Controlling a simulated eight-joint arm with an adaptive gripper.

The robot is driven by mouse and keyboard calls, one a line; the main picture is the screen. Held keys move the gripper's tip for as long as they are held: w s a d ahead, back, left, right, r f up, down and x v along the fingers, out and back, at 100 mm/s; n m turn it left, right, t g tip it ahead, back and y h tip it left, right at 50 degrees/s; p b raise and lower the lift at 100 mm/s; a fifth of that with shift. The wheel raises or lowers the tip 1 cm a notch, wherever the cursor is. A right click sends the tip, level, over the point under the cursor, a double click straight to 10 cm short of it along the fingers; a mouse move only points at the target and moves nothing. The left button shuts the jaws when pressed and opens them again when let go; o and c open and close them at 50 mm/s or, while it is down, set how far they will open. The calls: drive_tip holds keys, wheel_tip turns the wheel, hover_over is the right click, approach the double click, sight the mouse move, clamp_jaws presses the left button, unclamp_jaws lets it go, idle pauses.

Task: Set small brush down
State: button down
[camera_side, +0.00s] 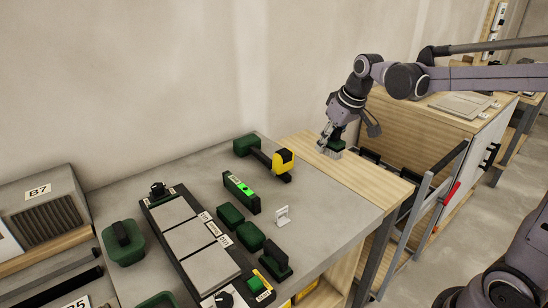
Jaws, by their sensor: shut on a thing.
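My gripper (330,140) is at the upper right of the side view, above the wooden surface beside the grey worktop. It is shut on the small brush (335,152), which has a dark green body and pale bristles pointing down. The bristles are at or just above the wooden surface (365,185); I cannot tell whether they touch it. The fingers partly hide the top of the brush.
A green level (241,193), green blocks (250,236) and a row of grey tiles (188,238) sit on the grey worktop (330,215). The wooden surface's front part is clear.

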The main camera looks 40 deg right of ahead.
drive_tip(key=s+d+f, duration=0.1)
drive_tip(key=s+d, duration=0.1)
drive_tip(key=s, duration=0.4)
drive_tip(key=s+d+f, duration=0.1)
drive_tip(key=s+d, duration=0.2)
drive_tip(key=s, duration=0.4)
hover_over(325, 208)
drive_tip(key=s, duration=0.1)
drive_tip(key=f, duration=0.7)
drive_tip(key=shift+s+f, duration=0.1)
drive_tip(key=shift+s, duration=0.1)
drive_tip(key=shift+f, duration=2)
drive_tip(key=shift+f, duration=0.1)
drive_tip(key=c, duration=1)
unclamp_jaws()
